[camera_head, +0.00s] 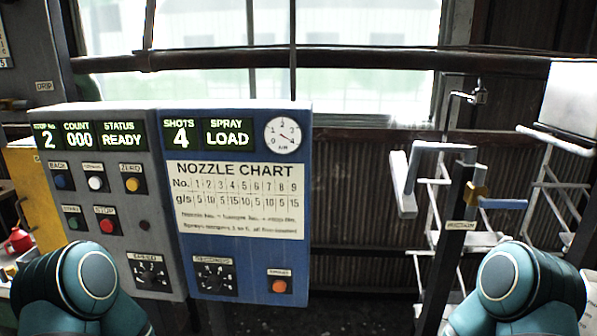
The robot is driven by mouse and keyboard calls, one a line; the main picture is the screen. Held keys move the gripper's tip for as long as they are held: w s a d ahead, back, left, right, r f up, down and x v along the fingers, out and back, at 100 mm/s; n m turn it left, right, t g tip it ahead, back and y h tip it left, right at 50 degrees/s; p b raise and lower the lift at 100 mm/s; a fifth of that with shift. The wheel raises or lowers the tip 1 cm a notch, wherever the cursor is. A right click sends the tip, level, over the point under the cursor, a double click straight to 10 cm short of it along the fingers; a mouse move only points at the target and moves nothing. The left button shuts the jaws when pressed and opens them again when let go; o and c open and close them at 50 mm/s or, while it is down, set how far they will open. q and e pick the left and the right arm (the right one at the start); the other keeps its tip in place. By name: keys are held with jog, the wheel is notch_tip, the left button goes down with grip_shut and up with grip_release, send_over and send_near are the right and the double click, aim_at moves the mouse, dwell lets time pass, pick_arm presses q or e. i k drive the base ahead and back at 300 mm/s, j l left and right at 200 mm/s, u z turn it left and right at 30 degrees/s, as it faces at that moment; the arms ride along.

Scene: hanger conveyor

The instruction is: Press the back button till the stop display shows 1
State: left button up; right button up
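The grey control panel (110,225) stands at the left. The stop display (48,138) at its top left shows 2. Beside it the count display (78,136) reads 000 and the status display (122,136) reads READY. The back button (61,182) is blue, under a label reading BACK, in the upper button row. My arms show only as teal links at the bottom left and bottom right. Neither gripper is in view, and nothing is seen touching the back button.
A white button (95,183) and a yellow zero button (132,184) sit right of the back button. Below are a green button (75,224), a red stop button (107,226) and a dial (150,272). A blue spray panel (240,255) adjoins. A white rack (435,190) stands right.

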aim_at(61, 180)
jog(key=u, duration=1.35)
